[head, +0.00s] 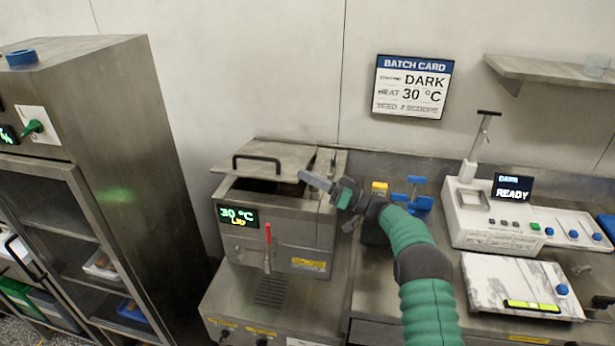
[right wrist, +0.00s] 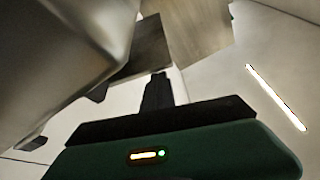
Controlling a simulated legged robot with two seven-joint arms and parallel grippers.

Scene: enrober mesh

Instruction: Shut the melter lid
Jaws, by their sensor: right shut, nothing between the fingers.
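The melter (head: 285,228) is a steel box in the middle of the head view, its display reading 30 °C and LID. Its steel lid (head: 290,153) with a black bar handle (head: 257,160) sits toward the back, and a dark gap of the opening (head: 262,186) shows in front of it. The lid is not closed over the tank. My right gripper (head: 312,180) is shut and empty at the right edge of the opening, in front of the lid's right side. Whether it touches the melter is unclear. My left gripper is out of view.
A red-handled tap (head: 268,240) sticks out of the melter's front. A steel cabinet (head: 150,170) stands at left. A batch card (head: 411,87) hangs behind.

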